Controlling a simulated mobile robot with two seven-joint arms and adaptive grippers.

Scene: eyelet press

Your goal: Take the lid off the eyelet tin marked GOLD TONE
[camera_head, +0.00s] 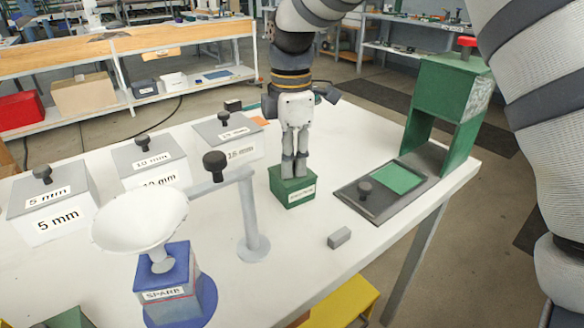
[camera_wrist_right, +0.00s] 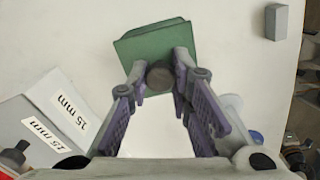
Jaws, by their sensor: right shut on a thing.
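A green tin (camera_head: 292,193) with a small white label stands on the white table; the label is too small to read with certainty. Its green lid (camera_wrist_right: 150,40) has a dark knob (camera_wrist_right: 160,77) on top. My right gripper (camera_head: 294,168) points down over this tin and is shut on the lid's knob, with a finger on each side of it in the right wrist view. The lid appears to sit on the tin; I see no clear gap. My left gripper is not in view.
Grey boxes labelled 5 mm (camera_head: 52,210), 10 mm and 15 mm stand at the left. A white bowl (camera_head: 140,220) over a blue SPARE tin (camera_head: 172,285) and a grey post (camera_head: 252,215) stand in front. A green press (camera_head: 448,95) and grey block (camera_head: 339,237) are at the right.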

